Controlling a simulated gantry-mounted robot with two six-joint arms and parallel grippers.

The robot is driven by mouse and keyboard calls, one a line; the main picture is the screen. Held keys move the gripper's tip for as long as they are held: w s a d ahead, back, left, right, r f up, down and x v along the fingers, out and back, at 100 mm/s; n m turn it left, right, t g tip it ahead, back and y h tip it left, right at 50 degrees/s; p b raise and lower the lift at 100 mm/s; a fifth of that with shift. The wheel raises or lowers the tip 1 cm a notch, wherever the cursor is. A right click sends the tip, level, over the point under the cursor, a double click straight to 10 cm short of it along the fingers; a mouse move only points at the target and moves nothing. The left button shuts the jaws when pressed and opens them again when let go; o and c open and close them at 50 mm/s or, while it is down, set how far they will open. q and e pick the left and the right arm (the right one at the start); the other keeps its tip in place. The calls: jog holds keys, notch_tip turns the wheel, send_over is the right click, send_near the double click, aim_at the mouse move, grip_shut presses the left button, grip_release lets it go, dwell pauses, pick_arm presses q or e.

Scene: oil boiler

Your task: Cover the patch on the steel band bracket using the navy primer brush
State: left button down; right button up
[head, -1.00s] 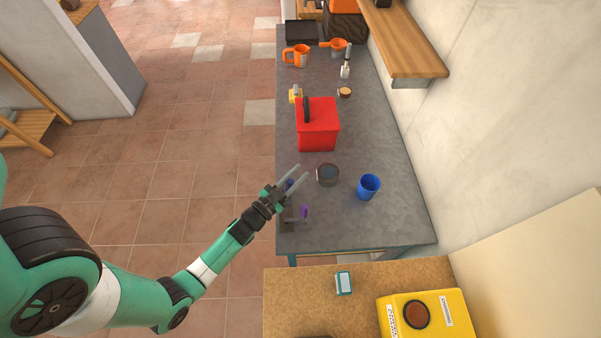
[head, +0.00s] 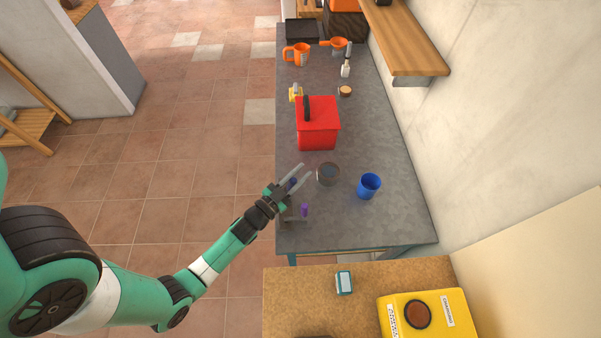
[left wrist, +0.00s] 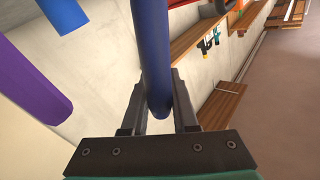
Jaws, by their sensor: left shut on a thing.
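My left gripper (head: 305,173) is over the left edge of the grey bench, shut on the navy primer brush (head: 292,183). In the left wrist view the navy handle (left wrist: 156,60) stands between the two fingers (left wrist: 160,112); its bristles are hidden. A purple handle (head: 304,210) stands beside a small dark grey holder just below the gripper. It also shows at the left in the left wrist view (left wrist: 30,95). A round grey tin (head: 328,174) is right of the fingertips. I cannot make out the steel band bracket or its patch. My right gripper is not in view.
A blue cup (head: 369,186) stands right of the tin. A red box (head: 317,125) with a black handle is behind it. Orange jugs (head: 297,54) are farther back. A yellow box (head: 420,315) sits on the nearer brown surface. The bench's right middle is clear.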

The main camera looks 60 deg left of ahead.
pick_arm(q)
jog(key=shift+s+a, duration=0.15)
jog(key=shift+s, duration=0.25)
jog(key=a, duration=0.1)
jog(key=w+a+p, duration=0.1)
jog(key=shift+w+a, duration=0.15)
jog(key=shift+a, duration=0.25)
jog(key=shift+f, duration=0.1)
dwell(0.7)
